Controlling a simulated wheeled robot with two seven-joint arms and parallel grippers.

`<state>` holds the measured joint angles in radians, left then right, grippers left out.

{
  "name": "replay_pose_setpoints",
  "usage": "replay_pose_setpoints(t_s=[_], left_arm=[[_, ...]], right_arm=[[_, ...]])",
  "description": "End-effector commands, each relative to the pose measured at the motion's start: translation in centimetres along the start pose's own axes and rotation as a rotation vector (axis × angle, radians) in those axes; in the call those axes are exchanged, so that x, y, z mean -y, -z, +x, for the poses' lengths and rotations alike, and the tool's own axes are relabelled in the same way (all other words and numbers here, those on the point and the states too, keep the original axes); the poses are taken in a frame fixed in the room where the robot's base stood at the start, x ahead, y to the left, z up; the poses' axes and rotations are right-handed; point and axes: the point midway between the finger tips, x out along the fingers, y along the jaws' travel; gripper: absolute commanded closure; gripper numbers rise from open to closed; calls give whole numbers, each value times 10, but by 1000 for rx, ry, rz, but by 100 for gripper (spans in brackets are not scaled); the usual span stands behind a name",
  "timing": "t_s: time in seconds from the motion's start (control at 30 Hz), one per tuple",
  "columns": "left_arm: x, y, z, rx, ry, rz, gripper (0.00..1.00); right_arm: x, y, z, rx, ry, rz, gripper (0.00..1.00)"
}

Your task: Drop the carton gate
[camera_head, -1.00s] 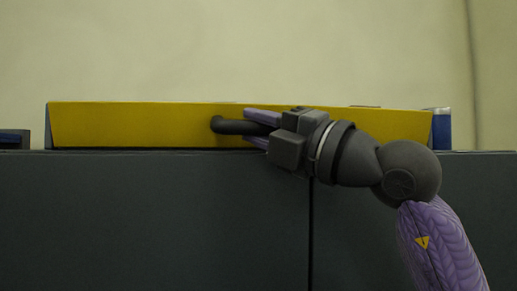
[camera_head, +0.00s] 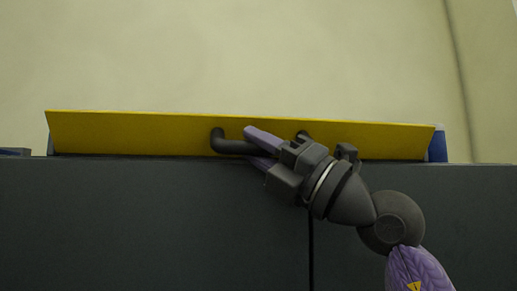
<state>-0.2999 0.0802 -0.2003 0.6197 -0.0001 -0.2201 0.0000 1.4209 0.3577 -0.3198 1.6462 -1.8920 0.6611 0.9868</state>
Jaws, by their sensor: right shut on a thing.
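The carton gate (camera_head: 120,133) is a long yellow panel standing along the top edge of a dark grey front. A dark bar handle (camera_head: 228,146) sticks out from its middle. My right gripper (camera_head: 256,147) is shut on this handle, with one purple finger above the bar and one below it. The gripper and wrist hide part of the handle and part of the panel's lower right half. My left gripper is out of view.
The dark grey front (camera_head: 130,220) fills the lower half, with a vertical seam near the middle. A blue post (camera_head: 438,147) stands at the gate's right end. The wall behind is plain.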

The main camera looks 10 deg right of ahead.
Motion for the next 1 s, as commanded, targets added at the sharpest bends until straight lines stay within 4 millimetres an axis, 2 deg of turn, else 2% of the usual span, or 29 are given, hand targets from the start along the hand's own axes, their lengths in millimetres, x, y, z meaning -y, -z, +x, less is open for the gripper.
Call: replay_pose_setpoints(t_s=[0.13, 0.17, 0.3, 0.33, 0.53, 0.6, 0.67, 0.8, 0.9, 1.0], left_arm=[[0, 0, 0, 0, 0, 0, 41], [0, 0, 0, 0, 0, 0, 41], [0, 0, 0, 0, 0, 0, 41], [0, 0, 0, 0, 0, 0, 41], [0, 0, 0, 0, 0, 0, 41], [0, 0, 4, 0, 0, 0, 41], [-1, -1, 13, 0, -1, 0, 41], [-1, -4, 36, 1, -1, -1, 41], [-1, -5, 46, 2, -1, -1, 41], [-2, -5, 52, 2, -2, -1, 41]], right_arm=[[-1, 0, 0, 1, -1, 0, 100], [-1, 0, 0, 1, -1, 0, 70], [-1, 0, 0, 1, -1, 0, 40], [0, 0, 0, 1, -1, 0, 37], [0, 0, 0, 1, 0, 0, 37], [1, 0, -6, 1, 0, -1, 37], [3, 1, -18, 3, 1, -2, 37], [5, 3, -56, 3, 1, -4, 37], [4, 3, -79, 3, 0, -2, 37], [3, 1, -94, 2, 1, -1, 37]])
